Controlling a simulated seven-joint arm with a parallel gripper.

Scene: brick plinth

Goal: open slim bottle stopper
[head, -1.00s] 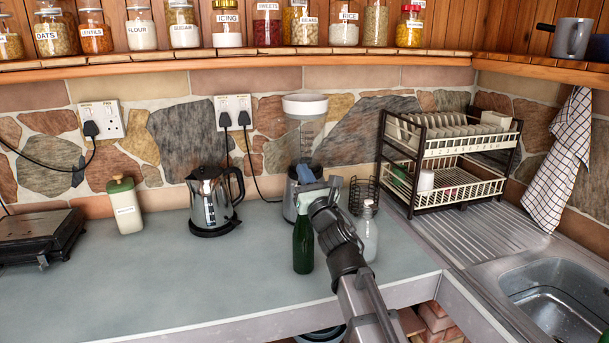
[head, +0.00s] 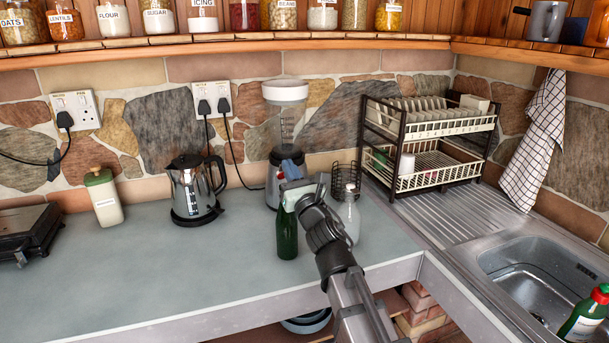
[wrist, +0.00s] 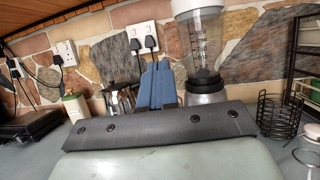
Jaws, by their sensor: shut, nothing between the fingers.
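A slim dark green bottle (head: 288,238) stands upright on the worktop; its top is hidden behind my gripper's hand. A clear glass bottle (head: 350,218) stands just to its right, partly behind my arm; I cannot tell which one has the stopper. Its top shows at the lower right edge of the wrist view (wrist: 309,158). My gripper (head: 290,170) is above the green bottle. Its blue fingers (wrist: 157,84) are shut together and empty, pointing toward the back wall. No stopper is clearly visible.
A blender (head: 286,120) and black wire basket (head: 345,180) stand behind the bottles. A kettle (head: 194,190) and cream canister (head: 103,198) stand left. A dish rack (head: 425,145) and sink (head: 540,275) are right, with a red-capped green bottle (head: 585,318). The front-left worktop is clear.

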